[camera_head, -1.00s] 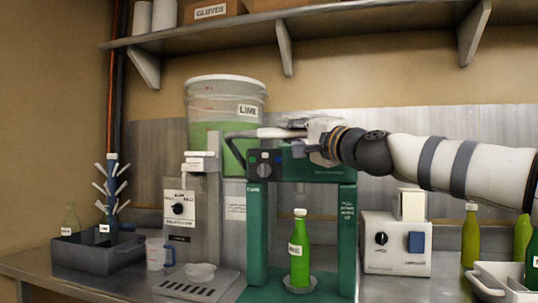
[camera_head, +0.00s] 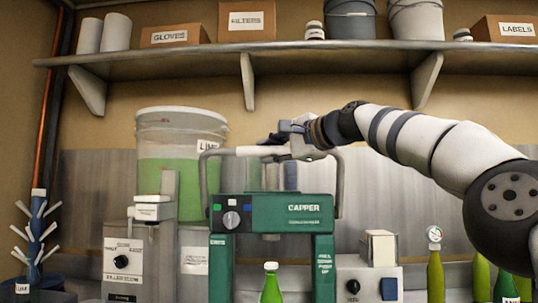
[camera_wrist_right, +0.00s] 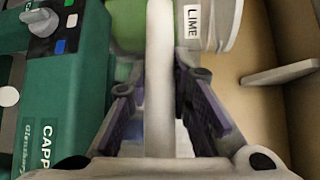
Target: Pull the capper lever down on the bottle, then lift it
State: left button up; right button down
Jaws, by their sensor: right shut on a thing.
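The green capper (camera_head: 270,213) stands on the bench with its lever (camera_head: 247,151) raised above its top. The lever is a grey loop with a pale grip bar. My right gripper (camera_head: 281,138) is shut on this bar, above the capper. In the right wrist view the bar (camera_wrist_right: 160,70) runs between the two dark fingers. A green bottle with a white cap (camera_head: 271,285) stands upright under the capper head, apart from it. Its lower part is cut off by the frame. My left gripper is not in view.
A shelf (camera_head: 190,55) with boxes and buckets runs above my right arm. A lime bucket (camera_head: 165,180) and filler (camera_head: 122,255) stand left of the capper. A white box device (camera_head: 350,280) and several bottles stand on the right.

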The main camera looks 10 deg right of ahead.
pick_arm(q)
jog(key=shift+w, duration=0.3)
pick_arm(e)
jog(key=shift+r, duration=0.1)
jog(key=c, duration=1.8)
grip_release()
jog(key=o, duration=0.4)
jog(key=shift+w+a, duration=0.1)
jog(key=shift+a, duration=0.05)
jog(key=shift+c, duration=0.2)
jog(key=shift+s+d+r, duration=0.1)
jog(key=shift+s+d, duration=0.2)
jog(key=shift+s, duration=0.05)
jog(key=v, duration=0.6)
jog(key=shift+s+d, duration=0.15)
jog(key=shift+s, duration=0.25)
